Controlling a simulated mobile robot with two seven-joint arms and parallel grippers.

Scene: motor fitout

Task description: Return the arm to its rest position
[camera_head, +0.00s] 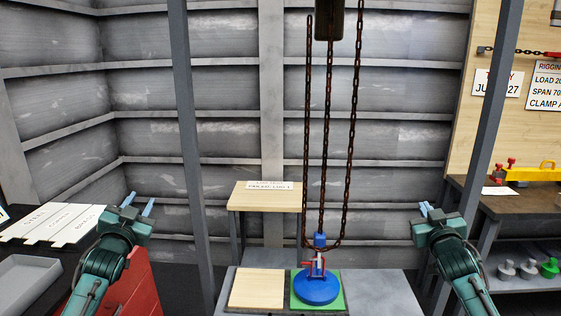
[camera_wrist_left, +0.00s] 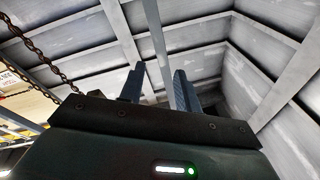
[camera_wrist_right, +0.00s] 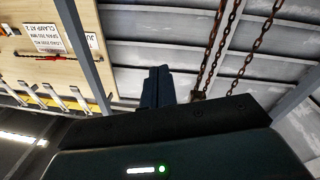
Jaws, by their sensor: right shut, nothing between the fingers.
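My left gripper (camera_head: 138,204) is raised at the left of the head view, with its fingers pointing up. In the left wrist view its two fingers (camera_wrist_left: 154,86) stand apart with nothing between them. My right gripper (camera_head: 426,209) is raised at the right of the head view, also pointing up. In the right wrist view its fingers (camera_wrist_right: 157,86) are together and empty. Both grippers are apart from the load and the bench.
A blue round load (camera_head: 316,287) sits on a green pad (camera_head: 338,302) beneath hanging chains (camera_head: 351,130). A pale wooden square (camera_head: 257,288) lies beside it. Grey posts (camera_head: 190,120) and (camera_head: 492,110) stand near the arms. Side benches hold plates (camera_head: 52,224) and a yellow bar (camera_head: 530,174).

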